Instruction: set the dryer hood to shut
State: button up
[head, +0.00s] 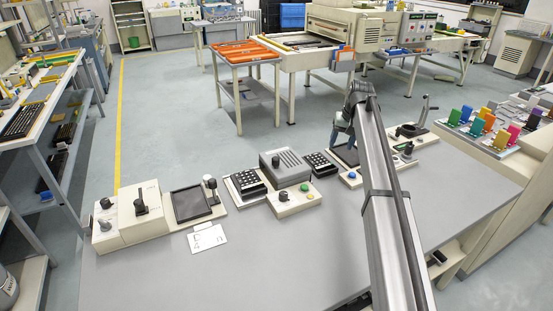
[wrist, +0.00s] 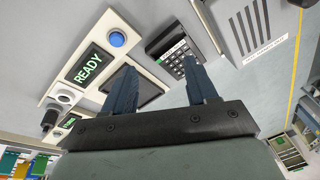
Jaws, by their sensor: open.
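A grey slotted box (head: 287,166), which looks like the dryer hood, sits on a cream base (head: 297,203) mid-bench in the head view. A dark knob is on its front. Whether it is fully shut I cannot tell. A grey slotted panel (wrist: 262,28) with small lettering, likely the same hood, shows at the upper right of the wrist view. My gripper (wrist: 160,82) is open, with nothing between its blue-grey fingers. In the head view my gripper (head: 341,128) is beyond and right of the hood, partly hidden by my arm.
Black keypads (head: 320,164) stand beside the hood. A dark-screened unit (head: 191,203) and a cream box with knobs (head: 130,217) are to its left. The wrist view shows a READY display (wrist: 88,65), a blue button (wrist: 117,39) and a keypad (wrist: 171,50).

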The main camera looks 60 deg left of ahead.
aim_at(276, 158)
jog(key=s+a+r+h, duration=0.1)
jog(key=s+a+r, duration=0.15)
jog(key=s, duration=0.45)
jog(key=s+a+r+n+h, duration=0.1)
jog(key=s+a+r, duration=0.1)
jog(key=s+a, duration=0.35)
jog(key=s+a+r, duration=0.1)
jog(key=s+r, duration=0.2)
jog(key=s, duration=0.5)
jog(key=shift+n, duration=0.3)
jog(key=f, duration=1.4)
jog(key=shift+s+a+f, duration=0.1)
jog(key=shift+s+a, duration=0.05)
jog(key=shift+s, duration=0.25)
jog(key=shift+c, duration=0.4)
grip_shut()
